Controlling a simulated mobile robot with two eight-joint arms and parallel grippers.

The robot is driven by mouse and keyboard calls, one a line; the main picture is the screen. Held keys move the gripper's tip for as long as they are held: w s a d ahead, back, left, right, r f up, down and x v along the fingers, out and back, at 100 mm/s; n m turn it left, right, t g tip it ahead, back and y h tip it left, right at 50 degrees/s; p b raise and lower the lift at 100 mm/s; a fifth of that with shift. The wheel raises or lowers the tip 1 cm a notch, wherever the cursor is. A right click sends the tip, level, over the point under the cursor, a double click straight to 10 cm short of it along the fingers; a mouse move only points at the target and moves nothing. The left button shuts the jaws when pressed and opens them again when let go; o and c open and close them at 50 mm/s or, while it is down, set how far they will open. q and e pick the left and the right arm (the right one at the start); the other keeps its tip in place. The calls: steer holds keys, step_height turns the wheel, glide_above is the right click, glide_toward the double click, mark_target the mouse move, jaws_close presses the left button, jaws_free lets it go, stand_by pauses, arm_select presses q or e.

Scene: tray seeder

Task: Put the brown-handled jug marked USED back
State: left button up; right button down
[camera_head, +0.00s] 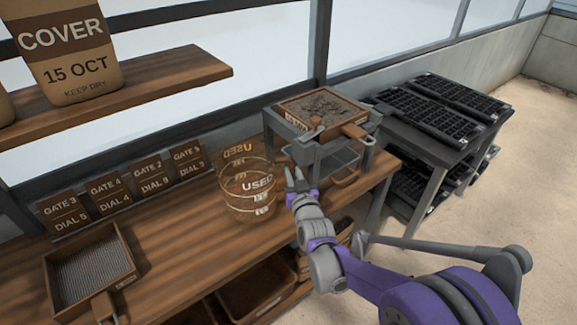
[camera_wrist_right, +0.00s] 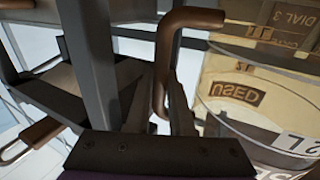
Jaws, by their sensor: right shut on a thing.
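The clear jug marked USED (camera_head: 238,205) stands about upright at the middle of the wooden bench; I cannot tell whether its base touches the wood. My right gripper (camera_head: 297,182) is at the jug's right side, shut on its brown handle. In the right wrist view the brown handle (camera_wrist_right: 181,22) runs down between the fingers (camera_wrist_right: 168,105), and the jug (camera_wrist_right: 260,85) fills the right side with its USED label upside down. My left gripper is not in view.
A grey stand (camera_head: 300,150) with a soil-filled sieve (camera_head: 360,132) is close right of the gripper. Gate cards (camera_head: 147,178) line the bench's back edge. An empty mesh sieve (camera_head: 125,280) is front left. A table of black seed trays (camera_head: 425,118) stands right.

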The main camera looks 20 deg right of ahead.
steer(key=shift+s+f, duration=0.25)
steer(key=shift+f, duration=0.4)
steer(key=shift+w+f+b, duration=0.15)
steer(key=shift+f+b, duration=0.1)
steer(key=shift+b, duration=0.1)
steer(key=c, duration=1.2)
jaws_free()
steer(key=shift+w+f, duration=0.15)
steer(key=o, duration=0.4)
